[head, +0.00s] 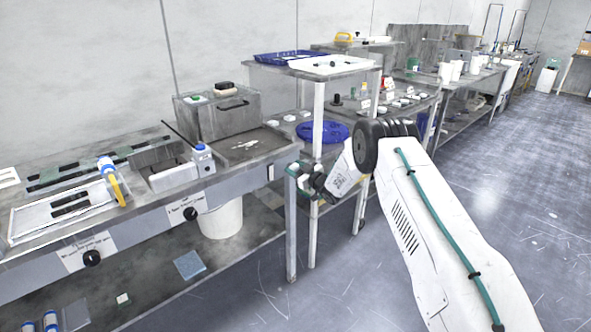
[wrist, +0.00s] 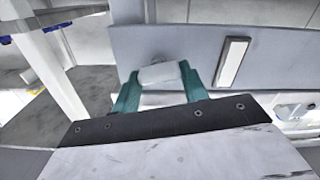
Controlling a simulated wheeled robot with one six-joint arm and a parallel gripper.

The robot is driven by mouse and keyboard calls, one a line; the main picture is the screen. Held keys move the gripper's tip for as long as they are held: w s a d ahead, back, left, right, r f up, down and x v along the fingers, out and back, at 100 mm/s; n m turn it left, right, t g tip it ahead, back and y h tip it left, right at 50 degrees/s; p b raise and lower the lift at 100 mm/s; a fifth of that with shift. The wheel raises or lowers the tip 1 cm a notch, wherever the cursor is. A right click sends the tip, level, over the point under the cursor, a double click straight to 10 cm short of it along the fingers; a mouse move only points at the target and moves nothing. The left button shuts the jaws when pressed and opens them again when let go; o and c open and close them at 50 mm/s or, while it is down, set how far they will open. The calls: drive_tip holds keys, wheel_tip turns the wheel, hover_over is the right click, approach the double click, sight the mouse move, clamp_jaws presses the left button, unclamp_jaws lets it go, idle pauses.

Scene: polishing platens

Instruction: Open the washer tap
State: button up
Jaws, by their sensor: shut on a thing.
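My gripper (wrist: 160,82) has teal fingers, one on each side of a pale, blocky handle. The handle, which looks like the washer tap (wrist: 158,74), sits in front of a flat grey panel and lies slightly tilted between the fingertips. The gripper is shut on it. In the head view my gripper (head: 281,171) is at the right end of the bench's front. There the tap cannot be made out, hidden by the gripper or too small. How far the tap is turned cannot be told.
The wet bench (head: 225,190) carries labels and black knobs (head: 190,213) along its front. A white bucket (head: 221,218) stands under it. A shelved stand (head: 319,95) with trays is close behind my gripper. The floor (head: 500,190) to the right is open.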

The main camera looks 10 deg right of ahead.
drive_tip(key=n, duration=0.7)
drive_tip(key=shift+s+a+f, duration=0.1)
drive_tip(key=shift+a+f, duration=0.05)
drive_tip(key=n, duration=0.6)
drive_tip(key=shift+f+n, duration=0.15)
drive_tip(key=shift+n, duration=0.25)
drive_tip(key=o, duration=1)
drive_tip(key=shift+v, duration=3.95)
